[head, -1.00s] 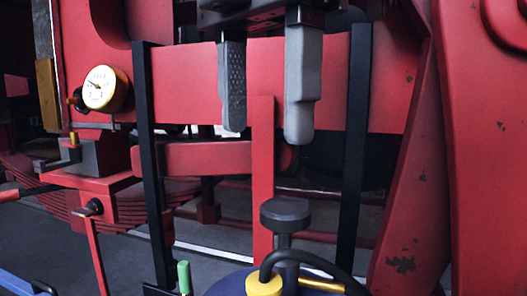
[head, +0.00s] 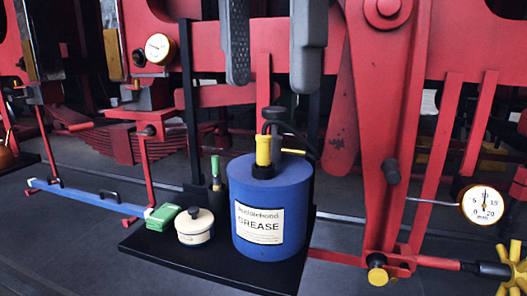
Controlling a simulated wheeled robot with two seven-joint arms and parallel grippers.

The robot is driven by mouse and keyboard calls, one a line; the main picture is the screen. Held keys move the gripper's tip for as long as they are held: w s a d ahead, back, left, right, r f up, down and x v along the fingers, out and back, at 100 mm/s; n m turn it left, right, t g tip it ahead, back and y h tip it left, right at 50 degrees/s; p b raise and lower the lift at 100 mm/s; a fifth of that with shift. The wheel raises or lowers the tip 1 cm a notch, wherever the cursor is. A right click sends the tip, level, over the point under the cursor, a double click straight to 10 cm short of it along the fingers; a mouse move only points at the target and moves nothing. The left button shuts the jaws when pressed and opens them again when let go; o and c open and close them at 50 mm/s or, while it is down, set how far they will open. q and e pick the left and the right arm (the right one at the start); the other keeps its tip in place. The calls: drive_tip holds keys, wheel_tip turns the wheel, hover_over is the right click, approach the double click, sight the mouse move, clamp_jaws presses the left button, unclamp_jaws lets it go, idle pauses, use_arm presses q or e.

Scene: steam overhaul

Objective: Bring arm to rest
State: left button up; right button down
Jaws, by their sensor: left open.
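My left gripper (head: 271,82) hangs in from the top edge with its two grey fingers apart. Nothing is between them, and its upper part is cut off by the frame. The fingers overlap the red frame (head: 400,45) behind them in the picture; I cannot tell how far off it is. A blue grease tin (head: 268,190) with a yellow and black pump top stands below the fingers, apart from them. My right gripper is not in view.
A black shelf (head: 200,258) carries the tin, a white lidded pot (head: 195,228), a green block (head: 163,216) and a green-handled brush (head: 215,172). A blue bar (head: 75,197) lies left. Dial gauges hang left (head: 158,49) and right (head: 482,203). Dark floor is clear in front.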

use_arm(q)
drive_tip(key=d+f+m+g+h, duration=0.2)
drive_tip(key=d+f+g+h, duration=0.85)
drive_tip(key=d+g, duration=0.2)
drive_tip(key=w+a+f+n+t+h, duration=0.25)
drive_tip(key=w+n+t+h, duration=0.25)
drive_tip(key=n+t+h, duration=0.4)
drive_tip(key=w+a+f+n+t+h, duration=0.25)
drive_tip(key=w+n+t+h, duration=0.4)
drive_tip(key=n, duration=0.45)
drive_tip(key=w+a+f+n+t+y, duration=0.2)
drive_tip(key=a+f+n+t+y, duration=0.2)
drive_tip(key=f+n+t+y, duration=0.35)
drive_tip(key=w+a+f+n+t+y, duration=0.2)
drive_tip(key=a+f+n+t+y, duration=0.25)
drive_tip(key=f+n+t, duration=0.45)
drive_tip(key=s+a+f+n+g+y, duration=0.2)
drive_tip(key=s+f, duration=0.4)
drive_tip(key=f, duration=0.3)
drive_tip(key=s+a+f+n+g+y, duration=0.3)
drive_tip(key=s+a+f+g+y, duration=0.1)
drive_tip(key=f, duration=0.5)
drive_tip(key=s+a+f+n+g+y, duration=0.3)
drive_tip(key=s+a+f+y, duration=0.2)
drive_tip(key=f, duration=0.5)
drive_tip(key=s+a, duration=0.2)
drive_tip(key=a, duration=0.1)
drive_tip(key=shift+s, duration=0.4)
drive_tip(key=shift+n, duration=0.25)
